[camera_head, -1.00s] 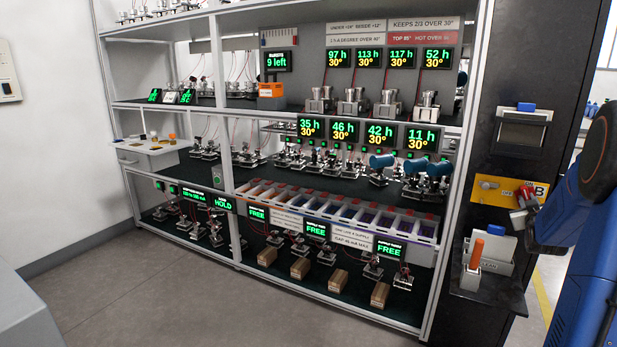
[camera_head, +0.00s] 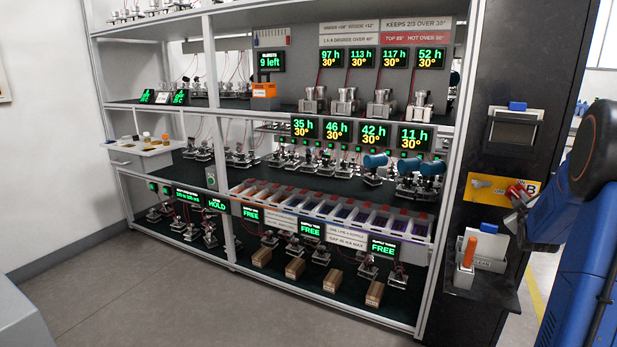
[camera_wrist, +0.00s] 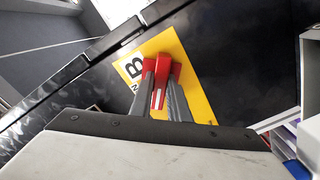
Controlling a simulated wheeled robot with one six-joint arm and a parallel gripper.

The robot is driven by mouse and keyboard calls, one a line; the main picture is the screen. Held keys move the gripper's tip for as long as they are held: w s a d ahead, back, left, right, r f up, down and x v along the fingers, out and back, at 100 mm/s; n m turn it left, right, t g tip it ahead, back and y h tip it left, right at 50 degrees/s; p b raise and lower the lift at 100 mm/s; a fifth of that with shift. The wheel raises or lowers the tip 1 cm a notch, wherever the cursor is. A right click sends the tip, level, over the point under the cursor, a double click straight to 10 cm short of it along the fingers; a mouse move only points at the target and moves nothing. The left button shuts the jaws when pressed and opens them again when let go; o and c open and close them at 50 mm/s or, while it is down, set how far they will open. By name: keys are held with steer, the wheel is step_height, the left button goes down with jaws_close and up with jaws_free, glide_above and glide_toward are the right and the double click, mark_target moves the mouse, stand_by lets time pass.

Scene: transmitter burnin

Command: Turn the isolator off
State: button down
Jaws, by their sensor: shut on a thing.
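The isolator's red handle (camera_wrist: 160,88) sits on a yellow plate (camera_wrist: 196,92) in the wrist view. My gripper (camera_wrist: 162,70) has one finger on each side of the handle and is shut on it. A black letter B shows on the plate beside the fingers. In the head view the yellow plate (camera_head: 484,187) is on the dark panel at the right. The red handle (camera_head: 516,189) shows at its right end, partly covered by my gripper. The handle's exact angle and part of the plate's lettering are hard to make out.
The dark panel (camera_head: 455,275) carries a screen unit (camera_head: 513,130) above the plate. A small shelf (camera_head: 490,292) below it holds an orange-topped item (camera_head: 468,255) and a white holder (camera_head: 488,262). Equipment racks fill the left. The floor (camera_head: 200,310) in front is clear.

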steer(key=shift+f, duration=0.1)
steer(key=shift+n, duration=1.8)
steer(key=shift+n, duration=1.7)
steer(key=shift+n, duration=0.7)
steer(key=shift+a, duration=0.1)
steer(key=c, duration=1)
jaws_free()
